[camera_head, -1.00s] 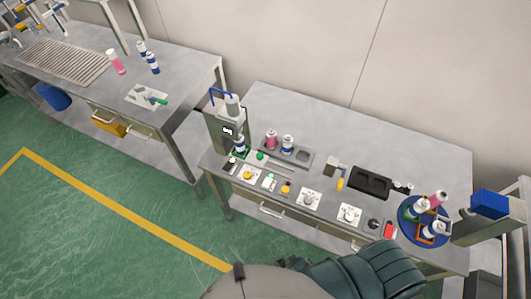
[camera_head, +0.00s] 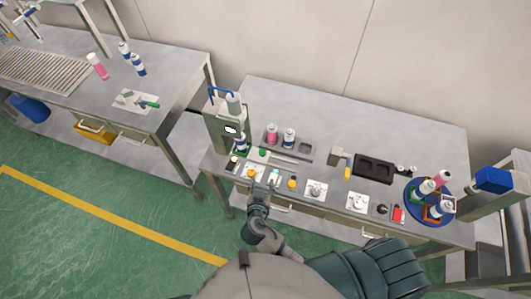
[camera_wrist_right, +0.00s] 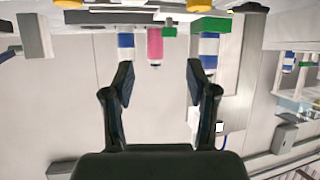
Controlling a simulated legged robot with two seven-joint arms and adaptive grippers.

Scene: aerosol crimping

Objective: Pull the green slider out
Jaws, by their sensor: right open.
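The green slider (camera_head: 274,177) is a small green piece on a pale plate at the front of the right-hand table, between two yellow knobs. My right gripper (camera_head: 263,186) is open at the table's front edge, just in front of the slider's plate. In the wrist view its fingers (camera_wrist_right: 158,80) are spread with nothing between them. I cannot tell whether it touches anything. My left gripper is not in view.
Yellow knobs (camera_head: 251,172) (camera_head: 292,183) flank the slider. A green button (camera_head: 262,152) and the crimping machine (camera_head: 228,130) stand behind left. Pink (camera_head: 271,134) and blue-white (camera_head: 289,138) cans stand behind. A round blue tray (camera_head: 412,195) with cans is at the right.

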